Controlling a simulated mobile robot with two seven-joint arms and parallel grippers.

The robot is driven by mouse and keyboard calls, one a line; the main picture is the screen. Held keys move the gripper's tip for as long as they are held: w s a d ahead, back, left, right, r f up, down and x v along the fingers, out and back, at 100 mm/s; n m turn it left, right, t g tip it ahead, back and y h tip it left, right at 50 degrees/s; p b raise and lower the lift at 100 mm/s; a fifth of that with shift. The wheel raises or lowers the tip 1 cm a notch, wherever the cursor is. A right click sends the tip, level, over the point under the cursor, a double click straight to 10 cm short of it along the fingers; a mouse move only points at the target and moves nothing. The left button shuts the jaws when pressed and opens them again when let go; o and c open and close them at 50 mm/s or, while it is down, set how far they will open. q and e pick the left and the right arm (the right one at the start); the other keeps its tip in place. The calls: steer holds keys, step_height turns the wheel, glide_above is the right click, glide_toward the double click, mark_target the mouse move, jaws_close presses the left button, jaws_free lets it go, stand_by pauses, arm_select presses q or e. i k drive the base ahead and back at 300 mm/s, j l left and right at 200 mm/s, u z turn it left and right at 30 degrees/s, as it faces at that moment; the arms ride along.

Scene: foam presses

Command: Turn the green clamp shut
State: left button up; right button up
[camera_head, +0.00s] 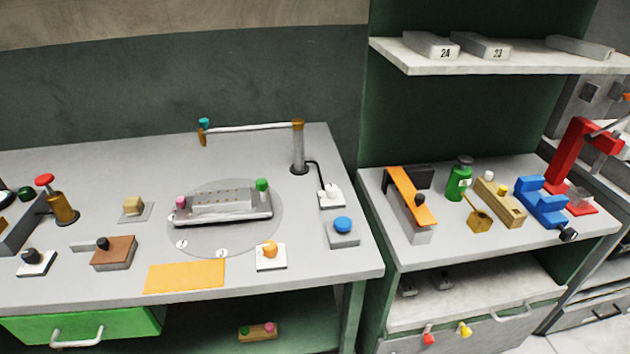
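A grey metal mould (222,206) with small holes along its top lies on a round grey plate (230,240) in the middle of the left bench. A green knob (262,185), which looks like the green clamp, stands upright at the mould's right end. A pink knob (181,203) sits at its left end. At this size I cannot tell whether the green clamp is turned open or shut. Neither of my grippers is in view, and nothing covers the mould.
A post (298,145) with a thin arm stands behind the mould. A red-topped lever (58,200) stands left. The right bench (460,246) holds several tools.

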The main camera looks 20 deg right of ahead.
mark_target(261, 184)
steer(key=i+j+z, duration=0.15)
steer(key=z, duration=0.3)
steer(key=i+j+z, duration=0.15)
steer(key=z, duration=0.35)
steer(key=i+j, duration=0.15)
steer(key=j, duration=0.25)
steer(key=i+j, duration=0.2)
steer(key=j, duration=0.2)
steer(key=l+u, duration=0.25)
steer(key=l, duration=0.15)
steer(key=k+l+u, duration=0.15)
steer(key=l+u, duration=0.15)
steer(key=k+l+u, duration=0.25)
steer(key=l, duration=0.25)
steer(key=i, duration=0.05)
